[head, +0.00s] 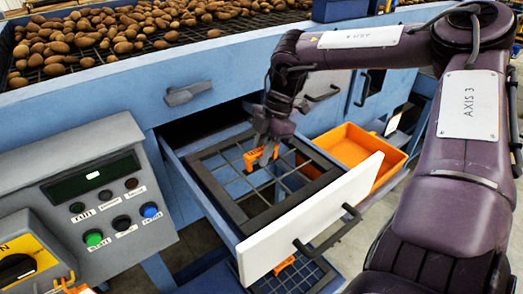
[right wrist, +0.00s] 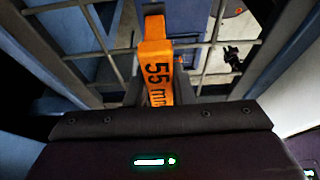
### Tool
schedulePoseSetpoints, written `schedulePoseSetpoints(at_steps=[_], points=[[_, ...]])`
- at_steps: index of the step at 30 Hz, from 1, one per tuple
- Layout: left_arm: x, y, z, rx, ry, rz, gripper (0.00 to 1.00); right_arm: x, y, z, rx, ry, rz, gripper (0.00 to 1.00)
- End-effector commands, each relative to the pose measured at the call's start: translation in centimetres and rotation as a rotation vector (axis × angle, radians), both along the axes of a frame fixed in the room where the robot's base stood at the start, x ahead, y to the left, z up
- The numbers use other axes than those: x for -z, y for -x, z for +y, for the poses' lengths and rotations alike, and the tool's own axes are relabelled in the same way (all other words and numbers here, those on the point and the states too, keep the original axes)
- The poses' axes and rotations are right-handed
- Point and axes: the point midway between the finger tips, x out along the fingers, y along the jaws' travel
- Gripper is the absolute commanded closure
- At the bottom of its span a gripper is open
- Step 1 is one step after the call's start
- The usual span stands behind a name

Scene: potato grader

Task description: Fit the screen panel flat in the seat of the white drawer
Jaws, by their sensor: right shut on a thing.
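The white-fronted drawer (head: 312,218) is pulled out of the blue machine. The screen panel (head: 218,190), a dark square frame with a wire grid, lies within the drawer's outline, roughly level. I cannot tell whether it rests fully down in the seat. Its orange tab (head: 257,157) stands near the grid's middle and reads "55 mm" in the right wrist view (right wrist: 157,78). My right gripper (head: 267,146) points down from above and is shut on this tab, its fingers partly hidden. My left gripper is not in view.
An orange bin (head: 357,150) sits just right of the drawer. A second grid with an orange tab (head: 286,264) lies below the drawer front. A control panel (head: 95,195) with buttons stands at left. Potatoes (head: 120,35) cover the belt above.

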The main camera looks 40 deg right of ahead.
Motion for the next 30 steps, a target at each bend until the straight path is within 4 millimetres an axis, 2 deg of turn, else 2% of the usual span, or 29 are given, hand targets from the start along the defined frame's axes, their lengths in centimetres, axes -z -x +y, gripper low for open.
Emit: schedulePoseSetpoints(at_steps=[9,10,15,16,25,30], points=[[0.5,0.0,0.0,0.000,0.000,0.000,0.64,0.4,-0.1,0.0,-0.001,0.000,-0.005,1.00],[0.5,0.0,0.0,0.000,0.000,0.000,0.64,0.4,-0.1,0.0,-0.001,0.000,-0.005,0.77],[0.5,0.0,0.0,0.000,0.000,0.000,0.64,0.4,-0.1,0.0,-0.001,-0.001,-0.003,0.55],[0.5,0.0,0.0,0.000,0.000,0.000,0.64,0.4,-0.1,0.0,0.000,-0.001,-0.002,0.53],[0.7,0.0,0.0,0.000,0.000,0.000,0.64,0.5,0.1,-0.1,0.001,0.002,0.003,0.53],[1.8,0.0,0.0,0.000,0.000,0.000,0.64,-1.5,0.0,-1.0,0.001,0.005,-0.005,0.53]])
